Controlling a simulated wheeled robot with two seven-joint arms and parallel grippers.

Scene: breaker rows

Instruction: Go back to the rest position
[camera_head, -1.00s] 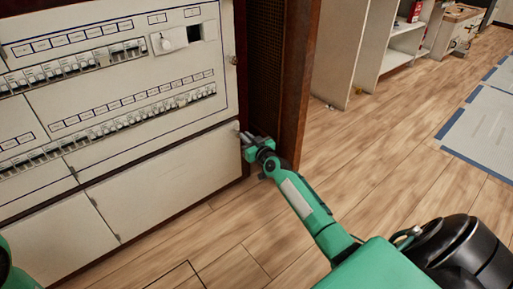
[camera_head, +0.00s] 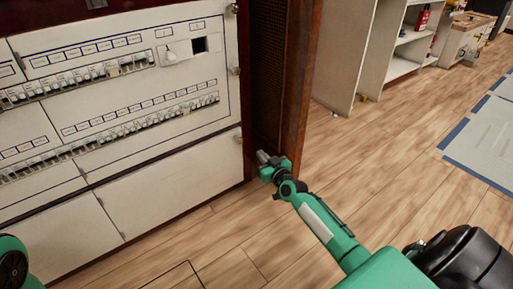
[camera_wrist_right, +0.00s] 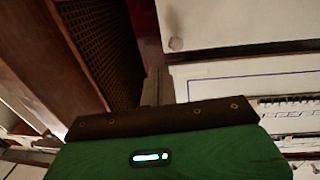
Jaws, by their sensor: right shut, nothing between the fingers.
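My right gripper (camera_head: 264,158) is shut and empty. In the head view it is in front of the lower part of the brown wooden cabinet side (camera_head: 296,100), right of the white breaker panel (camera_head: 180,150). I cannot tell whether it touches the wood. In the right wrist view its closed fingers (camera_wrist_right: 157,85) point at the seam between the dark wood and the white panel (camera_wrist_right: 240,25). At the lower left of the head view a green and black part of my left arm shows; the left gripper itself is out of view.
Open wooden floor (camera_head: 400,170) lies to the right. White shelves (camera_head: 405,60) with a red extinguisher (camera_head: 422,19) stand behind. Blue-edged mats (camera_head: 485,150) lie at far right.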

